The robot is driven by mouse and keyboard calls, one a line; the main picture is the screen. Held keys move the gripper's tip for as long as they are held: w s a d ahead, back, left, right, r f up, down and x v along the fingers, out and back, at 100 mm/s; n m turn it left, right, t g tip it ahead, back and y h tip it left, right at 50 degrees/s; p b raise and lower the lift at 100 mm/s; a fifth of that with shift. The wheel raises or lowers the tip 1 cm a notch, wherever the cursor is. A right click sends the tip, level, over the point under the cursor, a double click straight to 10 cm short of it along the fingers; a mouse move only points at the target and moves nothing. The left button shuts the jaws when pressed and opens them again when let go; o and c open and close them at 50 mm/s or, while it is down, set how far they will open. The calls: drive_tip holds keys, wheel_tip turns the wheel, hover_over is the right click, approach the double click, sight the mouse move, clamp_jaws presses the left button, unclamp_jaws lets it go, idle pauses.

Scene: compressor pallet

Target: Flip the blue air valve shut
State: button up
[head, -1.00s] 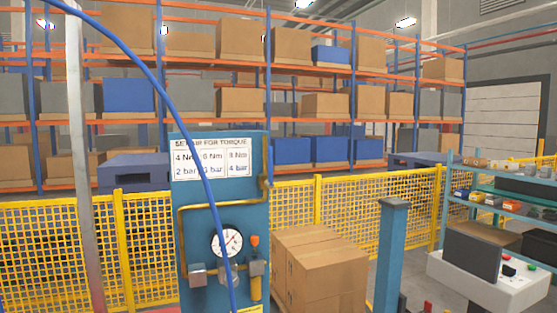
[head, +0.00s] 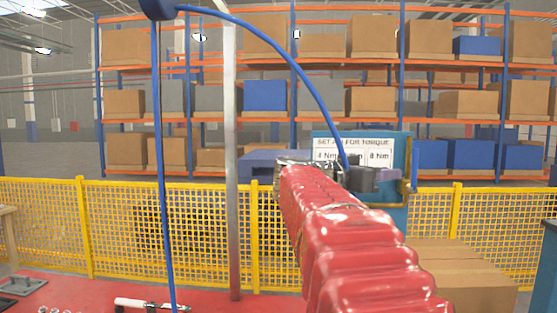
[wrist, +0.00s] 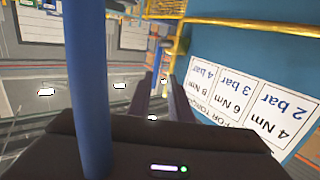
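The blue panel (head: 395,215) stands behind my arm in the head view, its lower part covered by my arm. A brass pipe (head: 413,165) runs at its right edge. The wrist view shows the panel (wrist: 225,60) upside down, with the yellow-brass pipe (wrist: 178,45) near its edge. I cannot make out the blue air valve clearly in either view. My gripper (wrist: 164,80) shows two dark fingers with a gap and nothing between them. In the head view my gripper (head: 385,178) is in front of the panel's sign, near the pipe.
A blue hose (head: 318,100) hangs down to my arm's end and crosses close before the wrist camera (wrist: 90,90). A grey post (head: 231,150) stands left of my arm. Yellow mesh fence (head: 125,225) runs behind. Cardboard boxes (head: 455,275) sit low right.

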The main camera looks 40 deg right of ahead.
sight(413, 170)
drive_tip(key=shift+s+d+r+m+g, duration=0.2)
drive_tip(key=shift+d+r, duration=0.1)
drive_tip(key=shift+r, duration=0.15)
drive_tip(key=shift+s+d+r+m+g, duration=0.1)
drive_tip(key=shift+d+r+m, duration=0.15)
drive_tip(key=shift+r, duration=0.2)
drive_tip(key=s+d, duration=0.2)
drive_tip(key=d, duration=1.1)
drive_tip(key=shift+s+d, duration=0.3)
drive_tip(key=shift+s, duration=0.05)
drive_tip(key=shift+c, duration=0.5)
clamp_jaws()
drive_tip(key=shift+f, duration=0.1)
